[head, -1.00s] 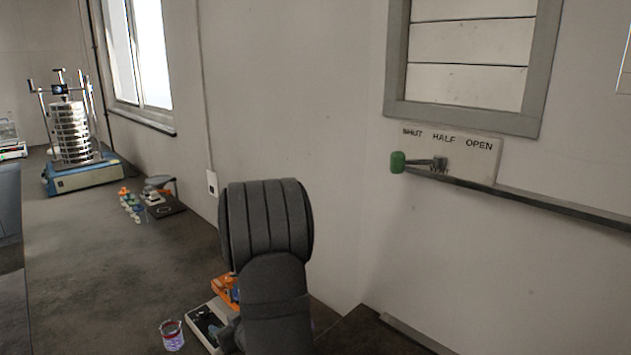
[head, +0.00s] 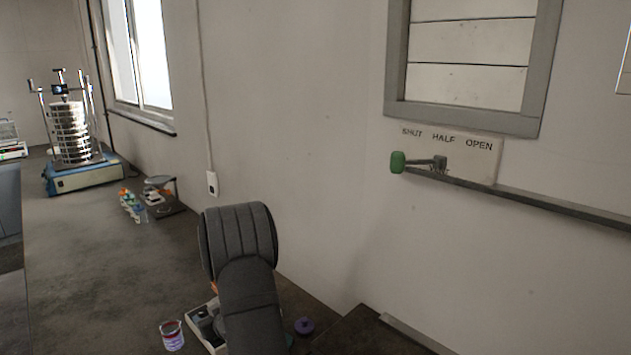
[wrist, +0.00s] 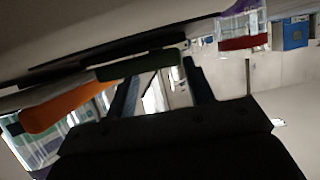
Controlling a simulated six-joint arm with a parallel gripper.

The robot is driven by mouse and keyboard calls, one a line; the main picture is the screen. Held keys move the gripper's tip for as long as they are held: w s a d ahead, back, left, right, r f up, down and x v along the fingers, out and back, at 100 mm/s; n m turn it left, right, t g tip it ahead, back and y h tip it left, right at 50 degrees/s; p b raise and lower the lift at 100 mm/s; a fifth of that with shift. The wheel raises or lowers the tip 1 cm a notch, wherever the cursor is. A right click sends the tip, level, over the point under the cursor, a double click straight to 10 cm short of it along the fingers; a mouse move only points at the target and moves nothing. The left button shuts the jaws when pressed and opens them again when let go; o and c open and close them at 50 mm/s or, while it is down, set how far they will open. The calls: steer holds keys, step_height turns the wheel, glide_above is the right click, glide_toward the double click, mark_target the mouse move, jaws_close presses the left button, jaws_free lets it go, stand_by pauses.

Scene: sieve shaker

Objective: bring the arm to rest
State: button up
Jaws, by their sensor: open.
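My arm shows in the head view as dark grey links rising from the lower edge in front of the wall. My gripper is hidden in the head view. In the wrist view, my gripper (wrist: 160,92) shows two dark fingers set apart, with nothing seen held between them. That view is tilted. An orange object (wrist: 68,106) lies left of the fingers, and a clear vessel with dark red contents (wrist: 242,28) is at the upper right. Neither is seen touching the fingers.
A sieve shaker (head: 85,178) stands at the far left. A beaker (head: 172,336), a white device (head: 208,325) and a purple round object (head: 304,326) are near my arm. A green-knobbed lever (head: 398,162) on the wall sits by SHUT. The bench middle is clear.

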steer(key=shift+x, duration=1.05)
steer(key=shift+s+r+m+t, duration=0.1)
steer(key=shift+s+m+t, duration=0.05)
steer(key=shift+m+t, duration=0.15)
steer(key=shift+m+t+h, duration=0.3)
steer(key=shift+m+h, duration=0.1)
steer(key=shift+h, duration=0.1)
steer(key=shift+s+m+t+h, duration=0.1)
steer(key=shift+m+t+h, duration=0.2)
steer(key=shift+m+h, duration=0.35)
steer(key=v, duration=1.7)
steer(key=shift+d, duration=0.15)
steer(key=shift+n+y, duration=0.25)
